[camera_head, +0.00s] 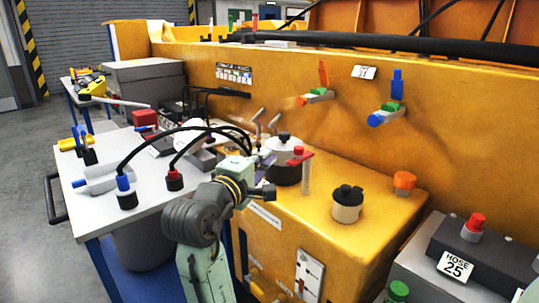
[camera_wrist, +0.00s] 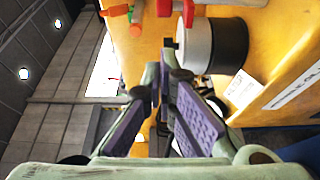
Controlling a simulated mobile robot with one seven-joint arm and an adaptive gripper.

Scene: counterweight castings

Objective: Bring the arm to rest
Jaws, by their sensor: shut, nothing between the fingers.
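My gripper (camera_wrist: 166,76) shows in the wrist view with its purple-padded fingers shut and nothing held. In the head view, my arm (camera_head: 196,220) reaches up from the bottom, between the white-topped table (camera_head: 92,203) and the yellow block (camera_head: 290,232). Its pale green end is partly hidden behind dark joints there, so the fingertips are not clear. In the wrist view, a grey and black cylinder (camera_wrist: 213,46) stands beyond the fingers, toward the upper right. I cannot tell whether the gripper touches anything.
Black hoses with blue and red ends arch over the table. Valves with red and blue handles project from the yellow wall. Open floor (camera_head: 32,150) lies at left.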

